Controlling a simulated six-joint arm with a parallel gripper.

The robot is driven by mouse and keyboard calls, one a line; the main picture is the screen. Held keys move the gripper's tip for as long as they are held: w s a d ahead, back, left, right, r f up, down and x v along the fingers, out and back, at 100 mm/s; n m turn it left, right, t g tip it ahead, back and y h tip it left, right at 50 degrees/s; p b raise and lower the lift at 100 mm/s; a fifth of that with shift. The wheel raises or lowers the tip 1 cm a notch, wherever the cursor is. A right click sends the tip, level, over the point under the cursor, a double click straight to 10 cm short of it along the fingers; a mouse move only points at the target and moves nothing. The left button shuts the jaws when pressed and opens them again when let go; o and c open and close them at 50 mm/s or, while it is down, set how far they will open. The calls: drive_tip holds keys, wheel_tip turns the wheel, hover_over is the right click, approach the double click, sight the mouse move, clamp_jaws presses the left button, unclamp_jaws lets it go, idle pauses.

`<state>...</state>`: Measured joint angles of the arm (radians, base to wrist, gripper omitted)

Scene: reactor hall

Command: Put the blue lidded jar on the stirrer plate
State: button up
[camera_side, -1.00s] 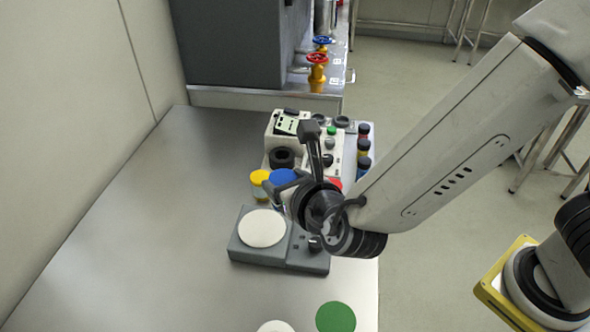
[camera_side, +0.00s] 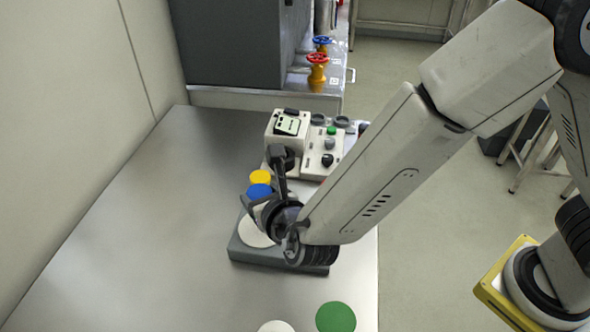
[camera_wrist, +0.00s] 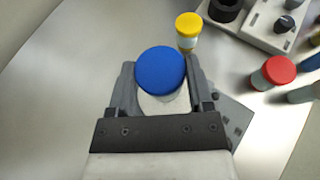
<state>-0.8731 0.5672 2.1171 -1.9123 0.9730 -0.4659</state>
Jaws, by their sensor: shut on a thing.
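The blue lidded jar (camera_wrist: 160,72) is between the two fingers of my gripper (camera_wrist: 160,88) in the wrist view, and the fingers are shut on it. In the side view its blue lid (camera_side: 259,192) shows above the white round top of the stirrer plate (camera_side: 250,236). My gripper (camera_side: 262,205) is over that plate and hides part of it. The jar looks upright. I cannot tell whether its base touches the plate. In the wrist view a corner of the grey stirrer plate (camera_wrist: 236,120) shows to the right of my gripper.
A yellow-lidded jar (camera_wrist: 187,32) stands close behind the blue one. A red-lidded jar (camera_wrist: 272,72) stands to the right. A control box (camera_side: 322,150) stands behind. A green disc (camera_side: 336,317) lies near the front edge. The table's left side is clear.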

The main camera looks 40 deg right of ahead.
drive_tip(key=shift+w+f, duration=0.2)
drive_tip(key=shift+f, duration=1.55)
drive_tip(key=shift+f, duration=0.15)
drive_tip(key=o, duration=1.3)
drive_tip(key=shift+o, duration=0.2)
drive_tip(key=shift+r, duration=0.2)
drive_tip(key=v, duration=0.7)
drive_tip(key=shift+s, duration=0.3)
